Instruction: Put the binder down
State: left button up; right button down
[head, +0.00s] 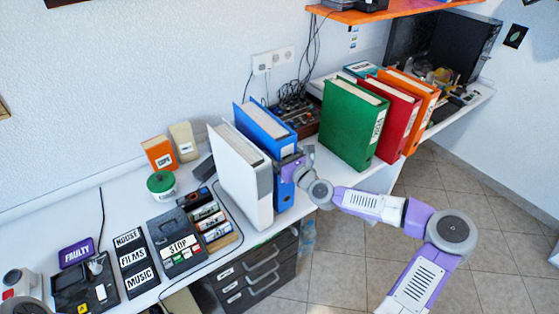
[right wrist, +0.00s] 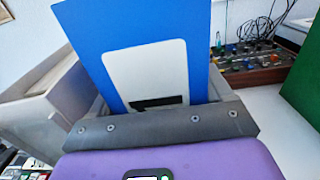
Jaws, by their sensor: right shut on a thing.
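The blue binder (head: 262,122) is upright just right of the white binder (head: 238,170), near the front edge of the white desk (head: 345,178). My right gripper (head: 292,166) is shut on the blue binder's near, spine side. In the right wrist view the blue binder (right wrist: 195,60) with its pale label rises from between the jaws (right wrist: 165,118). I cannot tell whether its bottom edge touches the desk, or whether it touches the white binder. My left gripper is not in view.
Green (head: 352,125), red (head: 390,118) and orange (head: 412,100) binders stand to the right, with bare desk between them and the blue one. A mixer board (head: 298,115) with cables lies behind. Label blocks (head: 133,262) and a STOP box (head: 178,245) are left. Drawers (head: 258,280) stand below.

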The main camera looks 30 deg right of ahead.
notch_tip(320, 180, down, 2)
jog(key=shift+f+b, duration=0.2)
jog(key=shift+b, duration=0.1)
jog(key=shift+c, duration=0.9)
grip_release()
jog(key=shift+f, duration=0.1)
jog(key=s+p, duration=0.2)
jog(key=s, duration=1)
jog(key=shift+d, duration=0.45)
